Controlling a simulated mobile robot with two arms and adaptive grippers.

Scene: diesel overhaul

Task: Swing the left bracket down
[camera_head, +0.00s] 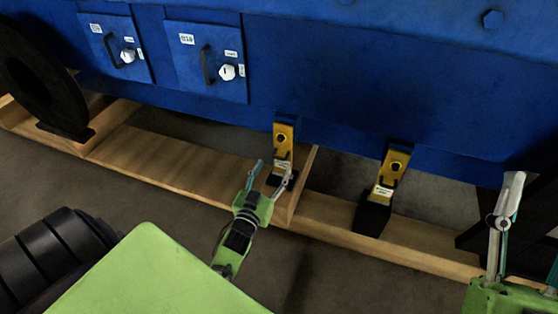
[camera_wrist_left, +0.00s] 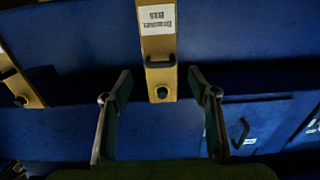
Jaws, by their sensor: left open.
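The left bracket (camera_head: 283,135) is a yellow plate with a dark round bolt, a small handle and a white label, low on the blue engine side. It stands roughly upright, its lower end at a black foot. My left gripper (camera_head: 273,172) is open in front of its lower part. In the left wrist view, which looks upside down, the bracket (camera_wrist_left: 158,60) runs between the spread fingers (camera_wrist_left: 160,85), with its handle and dark knob; I see no finger touching it. My right gripper (camera_head: 520,240) is partly cut off at the right edge; its opening is unclear.
A second yellow bracket (camera_head: 395,165) stands to the right on its black foot (camera_head: 371,215). A wooden frame (camera_head: 165,165) lies below the blue engine (camera_head: 340,80). Two blue doors with handles, such as this one (camera_head: 207,60), are at upper left. Grey floor is clear in front.

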